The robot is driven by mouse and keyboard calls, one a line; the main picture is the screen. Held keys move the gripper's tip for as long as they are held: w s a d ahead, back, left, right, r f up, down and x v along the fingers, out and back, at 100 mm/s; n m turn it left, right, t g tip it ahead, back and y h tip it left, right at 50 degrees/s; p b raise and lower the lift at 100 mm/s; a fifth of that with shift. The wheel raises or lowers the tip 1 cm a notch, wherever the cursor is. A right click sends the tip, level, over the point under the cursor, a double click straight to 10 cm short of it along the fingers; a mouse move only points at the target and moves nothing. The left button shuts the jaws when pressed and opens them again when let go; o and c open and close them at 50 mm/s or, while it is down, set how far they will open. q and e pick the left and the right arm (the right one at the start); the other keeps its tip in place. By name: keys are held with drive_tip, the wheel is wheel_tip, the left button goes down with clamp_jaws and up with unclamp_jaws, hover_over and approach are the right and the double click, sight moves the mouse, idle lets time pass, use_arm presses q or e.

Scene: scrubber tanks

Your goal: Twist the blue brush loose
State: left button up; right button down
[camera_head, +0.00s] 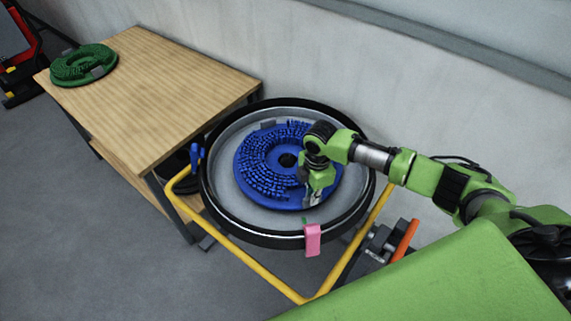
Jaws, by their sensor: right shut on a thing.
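The blue brush (262,165) is a round disc with blue bristles and a dark hole at its centre. It lies inside a round grey tank with a black rim (213,208). My right gripper (311,199) reaches down from the right over the brush's right side and is shut on the blue brush near its edge. The gripper and wrist hide that part of the brush, so the exact contact is hard to see. My left gripper is not in view.
A wooden table (165,90) stands at the left with a green brush (84,64) on it. A yellow frame (250,262) surrounds the tank's front. A pink tag (312,240) hangs on the rim. A wall (400,75) runs behind. Floor is clear at lower left.

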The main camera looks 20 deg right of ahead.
sight(329, 191)
drive_tip(key=shift+d, duration=0.15)
idle(0.3)
drive_tip(key=shift+w+d+n, duration=0.1)
drive_tip(key=shift+d+n, duration=0.9)
drive_tip(key=shift+d, duration=0.25)
drive_tip(key=shift+d, duration=0.1)
drive_tip(key=shift+w+d+n+b, duration=0.3)
drive_tip(key=shift+d+n, duration=0.1)
drive_tip(key=shift+d, duration=0.25)
drive_tip(key=shift+w+d+n+b, duration=0.15)
drive_tip(key=shift+d+n+b, duration=0.2)
drive_tip(key=shift+d, duration=0.3)
drive_tip(key=shift+d, duration=0.1)
drive_tip(key=shift+w+d+n+b, duration=0.35)
drive_tip(key=shift+d+n+b, duration=0.1)
drive_tip(key=shift+d+n, duration=0.25)
drive_tip(key=c, duration=2)
unclamp_jaws()
drive_tip(key=shift+c, duration=0.2)
